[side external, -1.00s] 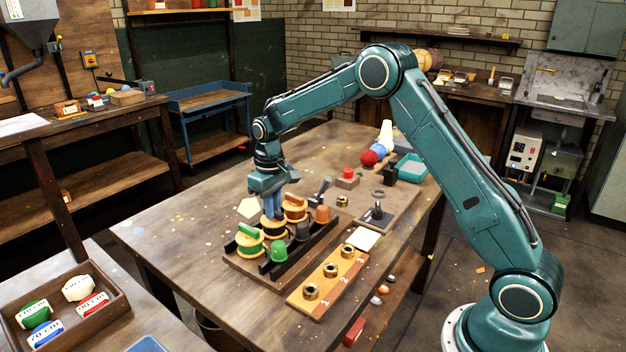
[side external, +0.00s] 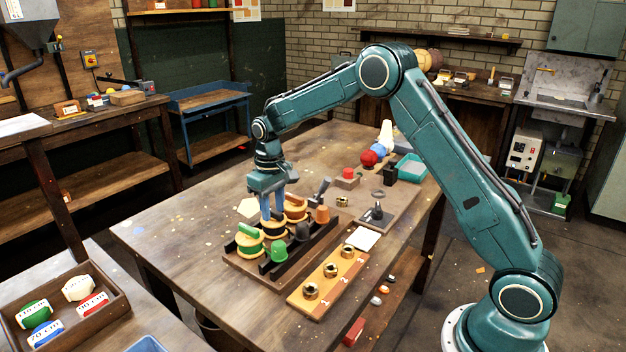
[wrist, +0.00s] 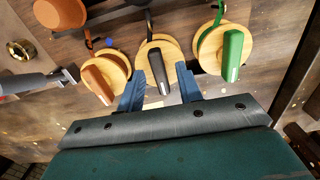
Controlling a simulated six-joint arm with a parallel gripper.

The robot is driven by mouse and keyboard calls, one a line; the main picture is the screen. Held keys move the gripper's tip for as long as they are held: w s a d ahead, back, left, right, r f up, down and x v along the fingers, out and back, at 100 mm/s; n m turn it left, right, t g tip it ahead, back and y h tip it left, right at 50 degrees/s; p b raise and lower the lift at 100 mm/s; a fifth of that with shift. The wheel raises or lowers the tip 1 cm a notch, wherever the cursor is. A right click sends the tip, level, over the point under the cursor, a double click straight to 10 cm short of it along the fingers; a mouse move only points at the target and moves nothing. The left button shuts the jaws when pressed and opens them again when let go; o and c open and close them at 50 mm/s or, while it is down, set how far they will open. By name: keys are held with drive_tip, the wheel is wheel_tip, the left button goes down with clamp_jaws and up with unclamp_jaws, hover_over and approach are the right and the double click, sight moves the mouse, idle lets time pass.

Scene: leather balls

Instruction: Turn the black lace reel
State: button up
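The black lace reel is the middle one of three in a row. It has a pale wooden disc (wrist: 171,52) and a black bar handle (wrist: 158,72) in the wrist view. In the side view it is partly hidden under my gripper (side external: 272,217). In the wrist view my gripper (wrist: 159,76) is open. Its two blue fingers stand apart on either side of the black handle, with a visible gap to it. The green-handled reel (wrist: 221,50) is to the right and the orange-handled reel (wrist: 104,78) to the left.
In the side view, green, dark and orange cups (side external: 322,214) stand beside the reels on the rack. A board with brass nuts (side external: 329,282) lies in front. A grey-handled tool (wrist: 35,83) is close to the orange-handled reel. The table's left part is clear.

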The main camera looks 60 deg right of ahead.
sight(273, 210)
drive_tip(key=shift+r, duration=0.15)
wheel_tip(273, 210, up, 14)
drive_tip(key=shift+f, duration=0.2)
idle(0.4)
drive_tip(key=shift+s, duration=0.1)
drive_tip(key=s+a+r+t, duration=0.1)
drive_tip(key=s+a+r, duration=0.1)
drive_tip(key=s+r, duration=0.45)
drive_tip(key=s+a+r+t, duration=0.2)
drive_tip(key=s+r, duration=0.1)
drive_tip(key=s, duration=0.7)
drive_tip(key=s+f+t, duration=0.1)
drive_tip(key=s+f, duration=0.1)
drive_tip(key=s, duration=0.7)
drive_tip(key=s+a+f+t, duration=0.1)
drive_tip(key=s+f, duration=0.2)
drive_tip(key=s, duration=0.7)
drive_tip(key=shift+a+f+t, duration=0.15)
drive_tip(key=shift+a+t, duration=0.1)
drive_tip(key=shift+t, duration=0.05)
